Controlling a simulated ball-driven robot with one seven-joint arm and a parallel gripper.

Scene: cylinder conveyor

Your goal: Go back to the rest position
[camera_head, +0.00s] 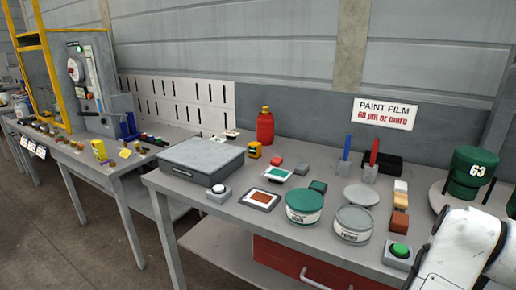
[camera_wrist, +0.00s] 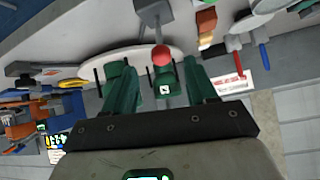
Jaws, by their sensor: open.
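In the wrist view my gripper (camera_wrist: 159,68) shows two green fingers standing wide apart, so it is open. A red round-topped thing (camera_wrist: 162,54) and a green thing with a white mark (camera_wrist: 165,90) show between the fingers, seemingly beyond them. Nothing is visibly clamped. In the head view only a white part of my arm shows at the lower right corner, and my gripper is outside that picture. A dark green cylinder marked 63 (camera_head: 472,168) stands on a round pale table (camera_head: 439,196) just behind my arm.
The grey workbench (camera_head: 215,215) holds a flat grey box (camera_head: 202,155), a green-topped tin (camera_head: 304,204), a grey tin (camera_head: 353,224), a red bottle (camera_head: 265,127) and a green button box (camera_head: 398,254). Another bench (camera_head: 90,158) stands at left. Bare floor shows in front.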

